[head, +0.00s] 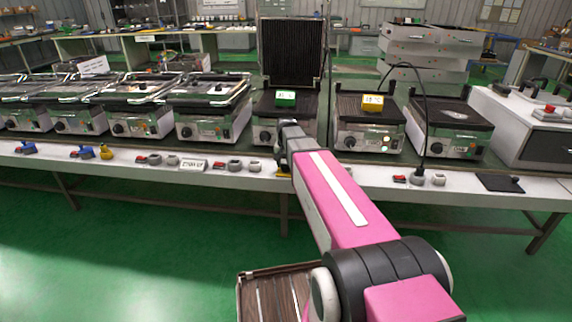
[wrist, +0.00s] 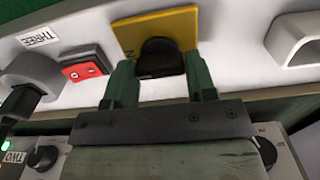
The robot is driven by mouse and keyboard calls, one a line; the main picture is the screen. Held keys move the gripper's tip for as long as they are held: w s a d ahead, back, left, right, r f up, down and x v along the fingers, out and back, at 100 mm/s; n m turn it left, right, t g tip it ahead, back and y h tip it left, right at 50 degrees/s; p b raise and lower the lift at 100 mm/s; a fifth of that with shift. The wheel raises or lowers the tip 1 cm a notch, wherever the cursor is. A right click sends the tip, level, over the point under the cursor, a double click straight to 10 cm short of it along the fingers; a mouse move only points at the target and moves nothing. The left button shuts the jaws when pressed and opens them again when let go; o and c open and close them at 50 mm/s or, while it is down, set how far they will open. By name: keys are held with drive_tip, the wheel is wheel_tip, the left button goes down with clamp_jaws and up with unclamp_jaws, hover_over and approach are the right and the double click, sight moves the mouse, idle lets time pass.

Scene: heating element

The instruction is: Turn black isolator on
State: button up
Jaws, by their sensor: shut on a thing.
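The black isolator is a dark rotary knob (wrist: 158,50) on a yellow square plate (wrist: 183,22), seen in the wrist view at top centre. It is mounted on the white front strip of the bench. My gripper (wrist: 159,64) has its two green fingers on either side of the knob and is shut on it. The knob's wide bar lies roughly sideways across the wrist picture. In the head view my gripper (head: 287,158) reaches the bench front below the middle grill, and my arm hides most of the isolator.
A red switch (wrist: 84,69) and a THREE label (wrist: 38,36) are left of the isolator in the wrist view. A white socket housing (wrist: 294,40) is to the right. In the head view, several grills such as one with a yellow sign (head: 373,104) line the bench (head: 465,186).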

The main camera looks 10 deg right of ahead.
drive_tip(key=o, duration=0.9)
drive_tip(key=shift+o, duration=0.2)
drive_tip(key=shift+r, duration=0.1)
wheel_tip(320, 180, up, 11)
drive_tip(key=shift+f, duration=0.2)
drive_tip(key=s+f+n, duration=0.3)
drive_tip(key=s+f, duration=1.5)
drive_tip(key=s, duration=0.3)
drive_tip(key=shift+s+f+n, duration=0.2)
drive_tip(key=shift+s+n, duration=0.1)
drive_tip(key=shift+n, duration=0.1)
